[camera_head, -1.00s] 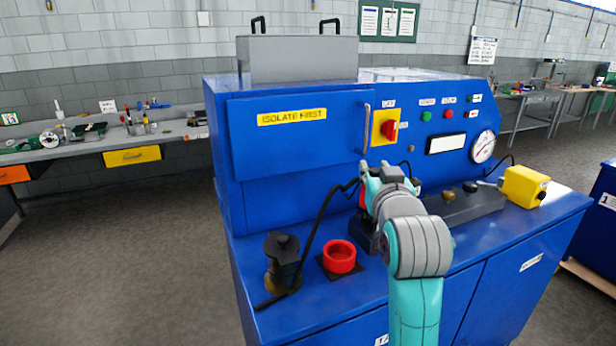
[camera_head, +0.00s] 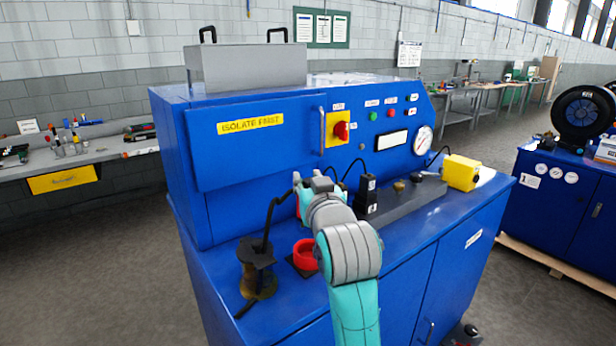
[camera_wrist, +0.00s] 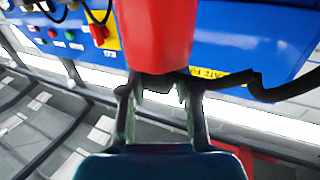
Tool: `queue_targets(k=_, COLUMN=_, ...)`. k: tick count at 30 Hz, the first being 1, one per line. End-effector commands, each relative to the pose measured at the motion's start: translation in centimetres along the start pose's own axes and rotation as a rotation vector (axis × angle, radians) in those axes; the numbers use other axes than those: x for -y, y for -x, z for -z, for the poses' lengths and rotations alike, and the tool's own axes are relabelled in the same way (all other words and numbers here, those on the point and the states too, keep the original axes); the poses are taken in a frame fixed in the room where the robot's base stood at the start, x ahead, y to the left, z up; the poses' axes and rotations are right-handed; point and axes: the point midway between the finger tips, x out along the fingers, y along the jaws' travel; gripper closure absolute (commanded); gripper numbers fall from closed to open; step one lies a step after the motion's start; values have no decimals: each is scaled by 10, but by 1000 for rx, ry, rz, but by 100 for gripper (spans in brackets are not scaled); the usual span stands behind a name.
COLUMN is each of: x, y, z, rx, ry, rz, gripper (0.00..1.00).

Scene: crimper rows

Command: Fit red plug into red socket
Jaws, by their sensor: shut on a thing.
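My gripper (camera_head: 312,188) is at the end of my teal arm, in front of the blue machine's panel. In the wrist view my gripper (camera_wrist: 158,90) is shut on the red plug (camera_wrist: 155,35), a smooth red body. In the head view the plug is mostly hidden; only a thin red sliver shows left of my gripper. A black cable leads from there down to the left. The red socket (camera_head: 303,254) is a round open cup on a dark square plate on the machine's ledge. My gripper is behind and above it, and my forearm covers its right edge.
A black spool-like post (camera_head: 257,268) stands left of the socket, with the cable over it. A black block (camera_head: 367,195), a grey strip (camera_head: 410,203) and a yellow box (camera_head: 461,172) sit to the right. The upright blue panel (camera_head: 265,155) is close behind my gripper.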

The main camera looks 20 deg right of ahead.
Motion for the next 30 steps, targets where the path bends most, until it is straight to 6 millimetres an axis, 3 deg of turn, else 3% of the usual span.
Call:
queue_targets(k=15, x=0, y=0, z=-40, rx=0, ry=0, rz=0, gripper=100)
queue_targets(k=30, x=0, y=0, z=-45, rx=-1, ry=0, rz=0, gripper=100)
